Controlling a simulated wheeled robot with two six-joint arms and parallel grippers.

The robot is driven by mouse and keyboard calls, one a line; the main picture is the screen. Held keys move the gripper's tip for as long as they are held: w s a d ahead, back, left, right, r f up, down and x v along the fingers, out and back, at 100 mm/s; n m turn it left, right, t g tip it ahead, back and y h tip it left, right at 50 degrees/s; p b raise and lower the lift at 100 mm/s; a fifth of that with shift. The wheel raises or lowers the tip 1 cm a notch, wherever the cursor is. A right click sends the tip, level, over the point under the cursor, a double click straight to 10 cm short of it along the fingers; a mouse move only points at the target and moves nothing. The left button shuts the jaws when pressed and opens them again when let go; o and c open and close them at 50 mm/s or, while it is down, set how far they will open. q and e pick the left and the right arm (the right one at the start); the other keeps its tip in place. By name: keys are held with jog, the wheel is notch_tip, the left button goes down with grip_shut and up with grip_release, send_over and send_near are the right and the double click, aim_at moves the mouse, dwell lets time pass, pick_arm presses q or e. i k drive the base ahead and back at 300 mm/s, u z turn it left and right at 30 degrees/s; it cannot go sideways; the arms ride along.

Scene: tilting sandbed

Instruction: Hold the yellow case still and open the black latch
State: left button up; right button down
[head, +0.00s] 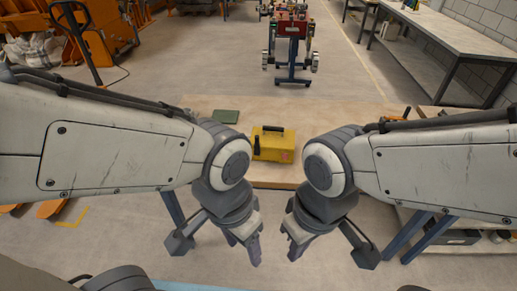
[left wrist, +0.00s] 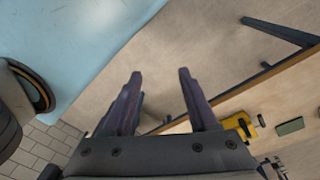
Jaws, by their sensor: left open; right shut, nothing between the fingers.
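A yellow case (head: 274,147) with a black handle on top sits on the wooden table (head: 292,112), between my two arms in the head view. The case also shows at the lower right of the left wrist view (left wrist: 238,125). My left gripper (head: 248,252) is open and empty, low in front of the table and apart from the case. Its two fingers also show in the left wrist view (left wrist: 160,88). My right gripper (head: 289,248) is shut and empty, also in front of the table.
A green flat object (head: 226,116) lies on the table left of the case. A red machine on a blue stand (head: 292,28) is behind the table. A long workbench (head: 448,36) stands at the right. The tabletop around the case looks mostly free.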

aim_at(257, 145)
jog(key=u, duration=0.05)
jog(key=i, duration=1.25)
jog(key=z, duration=0.15)
